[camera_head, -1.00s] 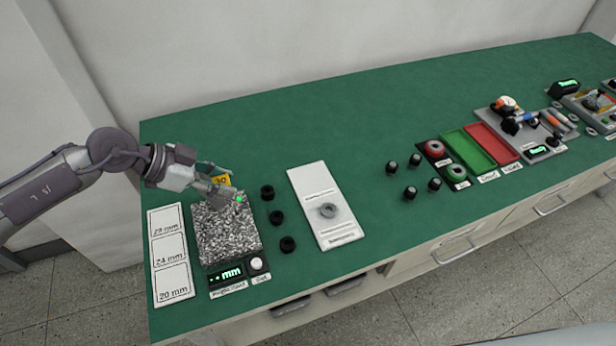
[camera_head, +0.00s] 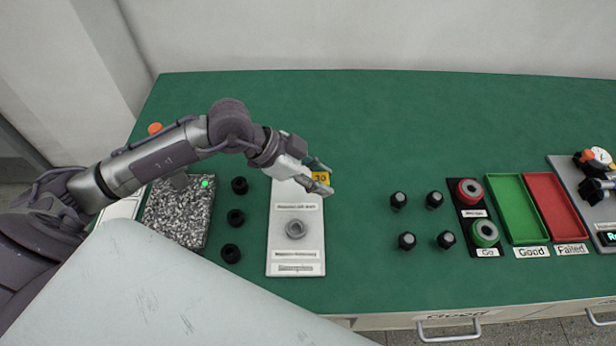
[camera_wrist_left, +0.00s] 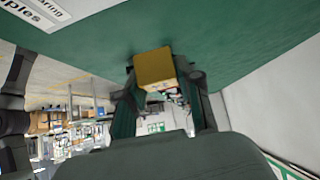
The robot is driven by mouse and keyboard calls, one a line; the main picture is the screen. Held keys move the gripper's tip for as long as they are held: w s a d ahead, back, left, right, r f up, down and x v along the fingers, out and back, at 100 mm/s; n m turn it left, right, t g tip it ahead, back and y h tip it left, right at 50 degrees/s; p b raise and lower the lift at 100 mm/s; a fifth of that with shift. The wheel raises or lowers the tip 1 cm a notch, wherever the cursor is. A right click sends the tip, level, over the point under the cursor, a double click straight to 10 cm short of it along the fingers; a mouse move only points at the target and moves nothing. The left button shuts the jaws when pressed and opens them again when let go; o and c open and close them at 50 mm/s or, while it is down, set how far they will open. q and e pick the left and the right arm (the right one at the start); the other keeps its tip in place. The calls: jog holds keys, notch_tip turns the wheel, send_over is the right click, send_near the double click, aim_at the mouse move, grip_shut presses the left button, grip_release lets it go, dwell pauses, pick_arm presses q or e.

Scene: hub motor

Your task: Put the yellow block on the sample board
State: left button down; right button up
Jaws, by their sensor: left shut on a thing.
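The yellow block (camera_head: 321,179), marked with a number, is held between the fingers of my left gripper (camera_head: 318,177). The block also shows between the fingers in the left wrist view (camera_wrist_left: 154,68). The gripper is shut on it, over the upper right edge of the white sample board (camera_head: 284,254). From this angle I cannot tell the block's height above the board. A grey ring (camera_head: 295,229) sits on the board's middle, between printed labels. My right gripper is not in view.
A speckled granite plate (camera_head: 177,213) lies left of the board, with several black knobs (camera_head: 236,217) between them. Several more black knobs (camera_head: 407,240) stand to the right. Beyond are a green tray (camera_head: 516,208) and a red tray (camera_head: 554,207). The green table behind is clear.

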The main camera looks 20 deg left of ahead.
aim_at(297, 185)
pick_arm(q)
jog(key=a, duration=0.1)
jog(key=w+a+f, duration=0.2)
jog(key=a, duration=0.1)
jog(key=shift+a+f, duration=0.1)
jog(key=shift+f, duration=0.15)
jog(key=w+a+f, duration=0.2)
jog(key=a, duration=0.1)
jog(key=shift+f, duration=0.1)
jog(key=shift+a+f, duration=0.1)
jog(key=shift+f, duration=2.05)
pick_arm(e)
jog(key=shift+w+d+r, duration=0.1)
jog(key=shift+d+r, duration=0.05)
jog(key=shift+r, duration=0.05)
pick_arm(q)
jog(key=c, duration=0.8)
grip_release()
jog(key=shift+f, duration=0.15)
jog(key=shift+c, duration=0.2)
jog(key=shift+o, duration=0.4)
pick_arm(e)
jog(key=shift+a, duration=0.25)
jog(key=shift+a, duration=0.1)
